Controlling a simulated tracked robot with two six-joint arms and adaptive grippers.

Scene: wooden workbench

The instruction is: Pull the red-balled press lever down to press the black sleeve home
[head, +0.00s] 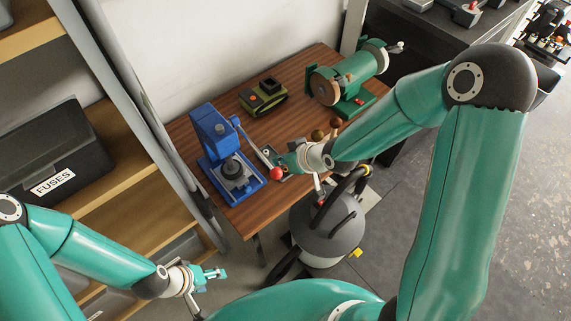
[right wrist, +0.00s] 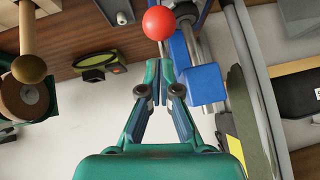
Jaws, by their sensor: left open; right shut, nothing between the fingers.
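The blue press (head: 212,137) stands at the left end of the workbench. Its grey lever (head: 249,145) slopes down to the right, ending in a red ball (head: 277,173). A dark round part (head: 231,168) sits on the press base; I cannot tell how far the black sleeve is in. My right gripper (head: 286,164) is shut and empty close beside the red ball. In the right wrist view the ball (right wrist: 159,23) shows just beyond the shut fingertips (right wrist: 158,68), not between them. My left gripper (head: 213,274) is open and empty, low in front of the shelf, away from the bench.
A green-yellow device (head: 263,97) and a green bench grinder (head: 346,80) stand at the back of the wooden bench (head: 290,88). Two brown knobs (head: 318,135) show near my right wrist. A shelf with a fuse box (head: 52,150) stands left. A grey round machine (head: 325,230) stands in front.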

